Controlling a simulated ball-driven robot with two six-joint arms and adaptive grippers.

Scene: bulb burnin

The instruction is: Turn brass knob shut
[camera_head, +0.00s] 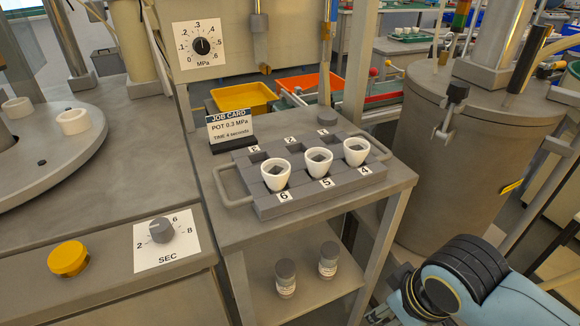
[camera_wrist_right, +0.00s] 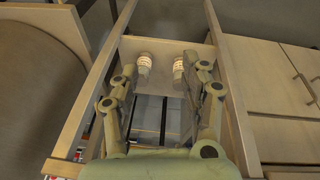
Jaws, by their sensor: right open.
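No knob is clearly identifiable as the brass one. A small brass-coloured tip (camera_head: 266,69) sits below a hanging brass-toned fitting (camera_head: 260,45), right of the MPa dial. The dial's black knob (camera_head: 201,46) points near .3. My right arm shows at the lower right of the head view, its fingers mostly hidden there. My left gripper is not in view.
A cart holds a grey numbered tray (camera_head: 262,210) with white cups (camera_head: 276,174) and a job card (camera_head: 230,128). Jars (camera_head: 286,278) stand on its lower shelf. A large metal pot (camera_head: 470,150) stands right. A yellow button (camera_head: 69,258) and SEC knob (camera_head: 161,230) are left.

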